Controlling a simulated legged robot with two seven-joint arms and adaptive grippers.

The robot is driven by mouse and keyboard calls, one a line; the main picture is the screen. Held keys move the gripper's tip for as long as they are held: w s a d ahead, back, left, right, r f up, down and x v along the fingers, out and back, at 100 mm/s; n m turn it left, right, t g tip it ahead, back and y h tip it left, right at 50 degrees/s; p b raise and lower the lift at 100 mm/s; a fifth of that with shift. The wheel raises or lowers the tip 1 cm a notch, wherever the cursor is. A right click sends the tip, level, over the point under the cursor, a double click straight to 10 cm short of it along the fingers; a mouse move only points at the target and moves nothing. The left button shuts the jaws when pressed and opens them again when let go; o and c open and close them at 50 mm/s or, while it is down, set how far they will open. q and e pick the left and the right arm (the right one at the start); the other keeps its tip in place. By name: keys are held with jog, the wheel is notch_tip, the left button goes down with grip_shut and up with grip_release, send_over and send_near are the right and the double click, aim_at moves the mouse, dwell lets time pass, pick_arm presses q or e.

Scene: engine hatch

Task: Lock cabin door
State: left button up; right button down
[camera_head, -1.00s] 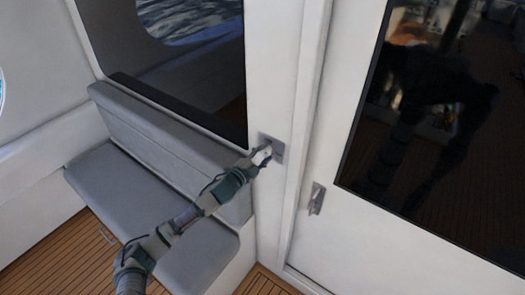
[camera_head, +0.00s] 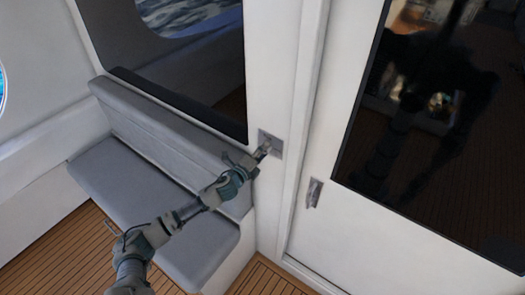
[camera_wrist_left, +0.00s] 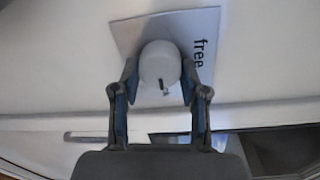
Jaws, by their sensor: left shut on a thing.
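The white cabin door (camera_head: 420,236) with a dark glass pane stands on the right, and looks closed against its frame. A metal door handle (camera_head: 313,193) sits near its left edge. On the white post left of the door is a metal lock plate (camera_head: 274,143). In the left wrist view the plate (camera_wrist_left: 207,62) carries the word "free" and a round grey knob (camera_wrist_left: 160,62) with a dark mark. My left gripper (camera_head: 262,149) is at the plate, its fingers (camera_wrist_left: 160,82) shut on the knob's two sides. My right gripper is not in view.
A grey cushioned bench (camera_head: 150,200) stands left of the post, below a dark window (camera_head: 180,80). Wooden plank floor (camera_head: 60,255) shows at the lower left. The space in front of the door is clear.

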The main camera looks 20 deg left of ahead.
pick_arm(q)
jog(key=shift+w+a+r, duration=0.1)
jog(key=shift+a+r, duration=0.05)
dwell(0.3)
jog(key=o, duration=1.1)
jog(key=shift+w, duration=0.15)
jog(key=shift+o, duration=0.2)
jog(key=shift+w+f, duration=0.25)
jog(key=v, duration=1.2)
jog(key=shift+f, duration=0.1)
